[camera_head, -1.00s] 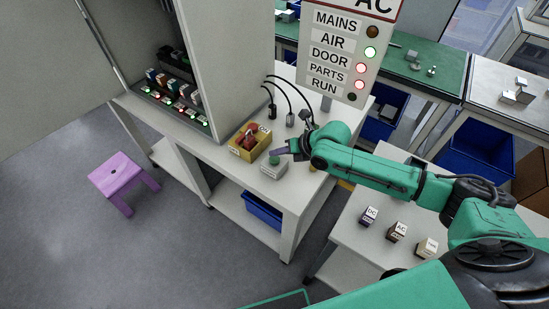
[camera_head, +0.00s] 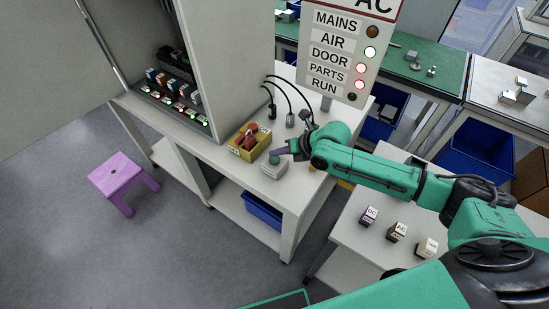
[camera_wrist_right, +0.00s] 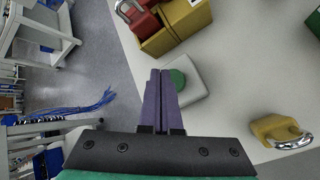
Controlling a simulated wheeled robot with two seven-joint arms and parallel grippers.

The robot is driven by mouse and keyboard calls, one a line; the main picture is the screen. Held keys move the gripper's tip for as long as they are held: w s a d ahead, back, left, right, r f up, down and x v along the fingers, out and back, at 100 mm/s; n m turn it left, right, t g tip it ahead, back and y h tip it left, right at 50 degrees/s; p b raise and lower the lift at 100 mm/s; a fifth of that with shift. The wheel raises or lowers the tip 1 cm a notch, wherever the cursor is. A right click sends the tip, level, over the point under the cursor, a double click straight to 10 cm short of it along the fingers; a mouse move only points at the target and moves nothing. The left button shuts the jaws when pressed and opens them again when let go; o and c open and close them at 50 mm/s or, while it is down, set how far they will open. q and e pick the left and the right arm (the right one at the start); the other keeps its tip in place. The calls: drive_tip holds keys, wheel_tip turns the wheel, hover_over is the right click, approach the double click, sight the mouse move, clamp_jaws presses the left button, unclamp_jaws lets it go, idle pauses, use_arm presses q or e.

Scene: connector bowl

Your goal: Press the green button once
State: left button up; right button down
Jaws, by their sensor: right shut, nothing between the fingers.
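The green button (camera_head: 274,160) sits on a pale grey box (camera_head: 273,170) near the front edge of the white bench. In the right wrist view the green button (camera_wrist_right: 177,80) shows just right of the fingertips, on its pale box (camera_wrist_right: 190,84). My right gripper (camera_head: 277,152) is shut and empty, with its purple fingers at the button. In the wrist view the closed fingertips (camera_wrist_right: 160,73) partly overlap the button's left side. I cannot tell whether they touch it. My left gripper is not in view.
A yellow box with a red part (camera_head: 249,141) stands beside the button box. A yellow padlock (camera_wrist_right: 283,131) lies on the bench. Black cables and plugs (camera_head: 290,118) are behind. The sign (camera_head: 345,52) shows several lamps. A purple stool (camera_head: 117,177) stands on the floor at left.

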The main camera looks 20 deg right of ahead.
sight(277, 160)
drive_tip(key=shift+f+b, duration=0.3)
drive_tip(key=shift+f, duration=0.1)
drive_tip(key=shift+f+b, duration=0.45)
drive_tip(key=shift+f, duration=0.1)
idle(0.5)
drive_tip(key=shift+r, duration=0.1)
drive_tip(key=shift+r+p, duration=0.75)
drive_tip(key=shift+r, duration=0.1)
wheel_tip(277, 160, up, 5)
drive_tip(key=p, duration=0.4)
drive_tip(key=shift+r, duration=0.1)
idle(0.6)
